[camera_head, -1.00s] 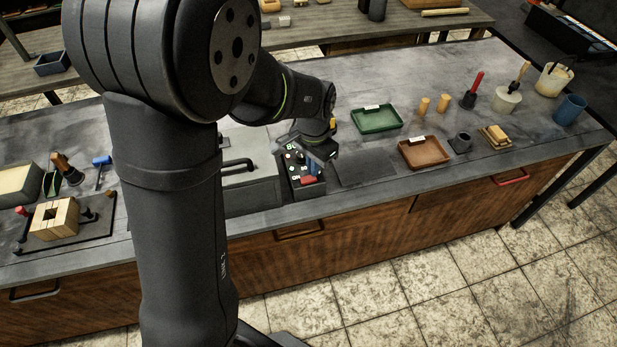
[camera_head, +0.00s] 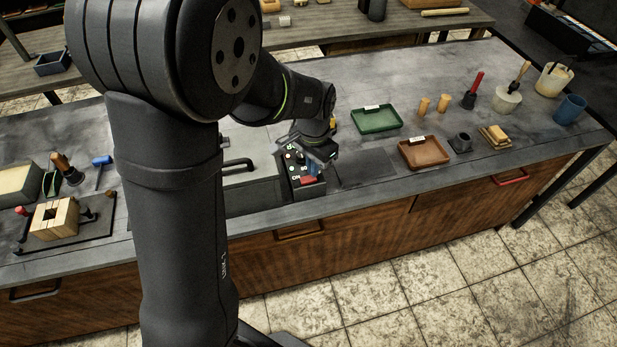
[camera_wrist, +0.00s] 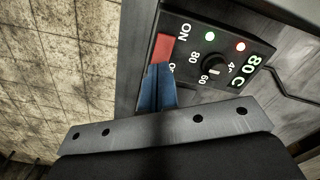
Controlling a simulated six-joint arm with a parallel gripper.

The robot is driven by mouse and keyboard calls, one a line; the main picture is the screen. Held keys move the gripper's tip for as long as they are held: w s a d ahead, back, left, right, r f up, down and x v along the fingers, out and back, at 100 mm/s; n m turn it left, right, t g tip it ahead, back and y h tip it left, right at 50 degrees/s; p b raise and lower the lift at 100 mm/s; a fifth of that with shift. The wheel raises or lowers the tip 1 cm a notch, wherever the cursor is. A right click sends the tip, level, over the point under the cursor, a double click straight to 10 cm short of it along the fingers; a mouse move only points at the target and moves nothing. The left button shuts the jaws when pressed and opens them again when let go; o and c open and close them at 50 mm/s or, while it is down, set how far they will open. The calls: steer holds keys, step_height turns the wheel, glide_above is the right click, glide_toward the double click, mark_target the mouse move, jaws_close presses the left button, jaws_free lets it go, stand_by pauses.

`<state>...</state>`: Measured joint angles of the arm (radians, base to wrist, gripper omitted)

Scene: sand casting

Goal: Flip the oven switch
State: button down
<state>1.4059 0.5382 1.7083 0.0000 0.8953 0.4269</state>
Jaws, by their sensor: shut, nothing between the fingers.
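The oven's dark control panel (camera_wrist: 188,25) carries a red switch (camera_wrist: 162,47), with an ON label beside its upper part. A second label at its lower end is partly hidden by my fingers. The panel has a round dial (camera_wrist: 214,64), a green light, a red light and a green "80 C" readout. In the head view the red switch (camera_head: 308,180) is at the panel's front end. My gripper (camera_wrist: 160,66) is shut and empty, its blue fingertips at the switch's lower end. I cannot tell whether they touch it. My gripper (camera_head: 313,170) is over the panel in the head view.
The oven's handle (camera_head: 237,164) stands up left of the panel. A dark plate (camera_head: 366,170), a brown tray (camera_head: 424,152) and a green tray (camera_head: 376,120) lie to the right. A wooden block on a dark base (camera_head: 54,219) is far left.

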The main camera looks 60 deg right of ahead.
steer(key=shift+f, duration=0.85)
stand_by(0.3)
steer(key=shift+r, duration=3.6)
steer(key=shift+f, duration=0.15)
step_height(320, 180, down, 7)
steer(key=shift+r, duration=0.1)
steer(key=shift+r, duration=0.1)
